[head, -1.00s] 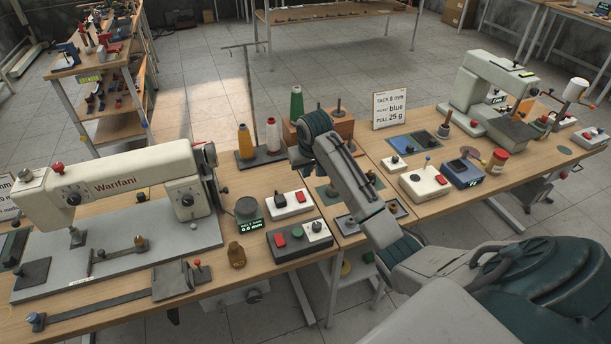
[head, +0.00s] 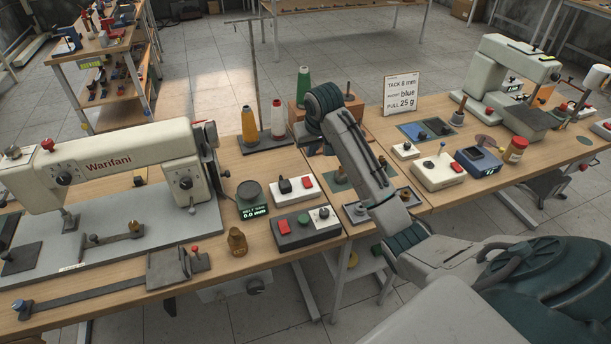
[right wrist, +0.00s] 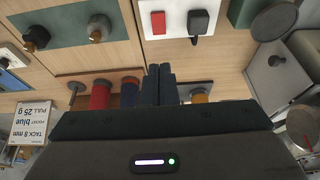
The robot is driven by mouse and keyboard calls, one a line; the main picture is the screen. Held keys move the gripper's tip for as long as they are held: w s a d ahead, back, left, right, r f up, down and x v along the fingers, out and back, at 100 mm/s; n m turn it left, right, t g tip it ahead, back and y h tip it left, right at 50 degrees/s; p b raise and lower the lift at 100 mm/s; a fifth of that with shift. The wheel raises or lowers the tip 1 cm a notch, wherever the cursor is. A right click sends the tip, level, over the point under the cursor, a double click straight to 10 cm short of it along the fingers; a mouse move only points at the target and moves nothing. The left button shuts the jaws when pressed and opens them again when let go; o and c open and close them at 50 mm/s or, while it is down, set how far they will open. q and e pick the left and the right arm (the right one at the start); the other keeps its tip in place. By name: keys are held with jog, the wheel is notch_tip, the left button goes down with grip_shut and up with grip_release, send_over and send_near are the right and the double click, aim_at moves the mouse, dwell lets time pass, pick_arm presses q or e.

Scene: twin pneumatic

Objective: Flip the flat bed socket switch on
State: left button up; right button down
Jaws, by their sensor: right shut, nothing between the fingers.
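The socket, a white box (head: 306,195) with a red rocker switch (head: 308,182) and a black plug (head: 285,187), sits on the table right of the Warifani flat bed machine (head: 110,168). In the right wrist view the red switch (right wrist: 158,22) and black plug (right wrist: 198,23) show at the top. Which way the rocker is tipped I cannot tell. My right gripper (right wrist: 160,86) is shut and empty, its dark fingers apart from the socket in the picture. In the head view my right arm mostly hides it. My left gripper is not in view.
A grey control box (head: 297,240) with green and red buttons stands in front of the socket. A round pad with a display (head: 251,196) is to its left. A sign (head: 401,93) stands to the right.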

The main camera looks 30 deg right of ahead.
aim_at(305, 177)
jog(key=shift+s+r, duration=0.1)
jog(key=p+x, duration=0.3)
jog(key=x, duration=1.1)
jog(key=shift+w+g+p, duration=0.3)
jog(key=shift+p, duration=0.1)
jog(key=shift+f, duration=0.35)
jog(key=shift+s+r, duration=0.1)
